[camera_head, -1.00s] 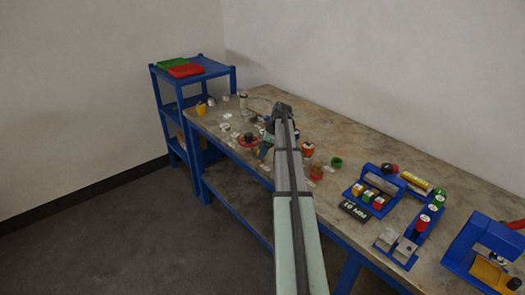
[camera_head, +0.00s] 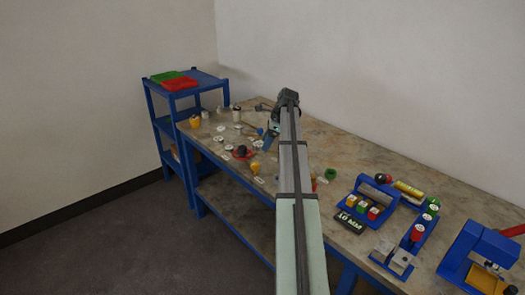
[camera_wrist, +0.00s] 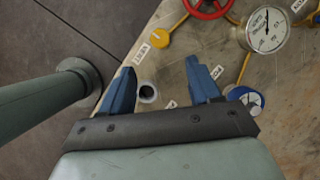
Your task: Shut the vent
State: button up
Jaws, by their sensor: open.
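My gripper (camera_wrist: 159,64) is open and empty above the bench, its two blue fingers spread apart. In the wrist view a grey ring-shaped fitting (camera_wrist: 147,92) shows between the fingers, nearer the left one. A red handwheel (camera_wrist: 207,8) and a yellow cap (camera_wrist: 160,38) on yellow piping lie beyond the fingertips. A round blue-rimmed piece (camera_wrist: 245,98) lies right of the right finger. In the head view my gripper (camera_head: 270,135) is small and partly hidden by my arm.
A white-faced pressure gauge (camera_wrist: 268,30) stands at upper right in the wrist view. The bench (camera_head: 340,150) carries loose small parts at left and blue fixtures (camera_head: 372,200) at right. A blue shelf (camera_head: 180,84) stands at its far left end. The bench edge drops to the floor.

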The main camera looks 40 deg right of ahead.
jog(key=shift+v, duration=1)
jog(key=a+f+n+g+h, duration=0.1)
jog(key=a+f+n, duration=0.5)
jog(key=a+f, duration=0.6)
jog(key=a+f+n+g, duration=0.1)
jog(key=a+f+n, duration=0.55)
jog(key=a, duration=0.85)
jog(key=s+a+f+n+h, duration=0.1)
jog(key=s+a+f+n, duration=0.45)
jog(key=a, duration=0.25)
jog(key=s+a+f+n+g+h, duration=0.1)
jog(key=s+a+f+n, duration=0.4)
jog(key=a, duration=0.4)
jog(key=s+a+f+n, duration=0.4)
jog(key=s+a+f, duration=0.15)
jog(key=a, duration=0.25)
jog(key=s+f+g, duration=0.3)
jog(key=s+f, duration=0.7)
jog(key=s, duration=0.4)
jog(key=s+f+g, duration=0.4)
jog(key=s+f, duration=0.7)
jog(key=s, duration=0.3)
jog(key=shift+s+d, duration=0.15)
jog(key=shift+s, duration=0.05)
